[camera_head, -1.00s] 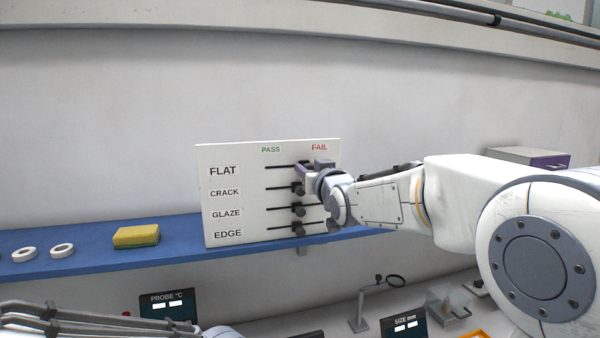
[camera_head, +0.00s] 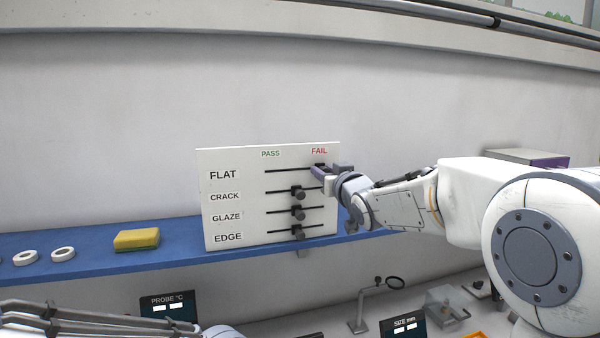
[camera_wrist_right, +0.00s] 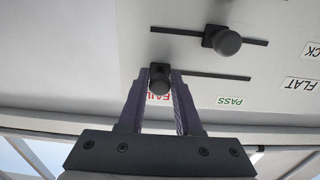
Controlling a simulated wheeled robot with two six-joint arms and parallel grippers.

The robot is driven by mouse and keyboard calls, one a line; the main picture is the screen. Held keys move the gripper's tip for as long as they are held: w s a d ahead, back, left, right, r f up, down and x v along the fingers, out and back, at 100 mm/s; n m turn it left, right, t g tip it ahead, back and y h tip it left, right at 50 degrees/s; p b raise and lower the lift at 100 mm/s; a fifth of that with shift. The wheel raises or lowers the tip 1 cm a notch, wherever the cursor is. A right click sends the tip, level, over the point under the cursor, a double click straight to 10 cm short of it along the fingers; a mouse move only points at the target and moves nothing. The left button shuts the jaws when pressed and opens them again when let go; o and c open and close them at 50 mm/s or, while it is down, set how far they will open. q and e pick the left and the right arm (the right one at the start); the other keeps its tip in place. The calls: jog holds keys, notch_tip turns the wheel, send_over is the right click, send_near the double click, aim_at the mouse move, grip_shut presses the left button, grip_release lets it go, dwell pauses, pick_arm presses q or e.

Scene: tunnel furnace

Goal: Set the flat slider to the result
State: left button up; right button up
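The white panel (camera_head: 250,205) stands on the blue shelf with rows FLAT, CRACK, GLAZE and EDGE, under PASS and FAIL marks. The flat slider's black knob (camera_wrist_right: 160,80) is at the FAIL end of its track (camera_head: 285,170). My right gripper (camera_head: 318,172) has its fingers on both sides of this knob, seemingly closed on it; in the right wrist view the fingers (camera_wrist_right: 161,78) partly cover the FAIL label. The crack knob (camera_head: 297,193), glaze knob (camera_head: 298,212) and edge knob (camera_head: 298,233) sit near the middle of their tracks. My left gripper is not visible.
Below are a PROBE display (camera_head: 168,306), a SIZE display (camera_head: 403,328) and a magnifier stand (camera_head: 359,312). The wall behind is bare.

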jog(key=o, duration=1)
jog(key=shift+c, duration=0.2)
jog(key=shift+s, duration=0.1)
jog(key=shift+s+d, duration=0.1)
jog(key=shift+s, duration=0.15)
jog(key=b+v, duration=0.2)
jog(key=v, duration=0.4)
jog(key=shift+s, duration=0.2)
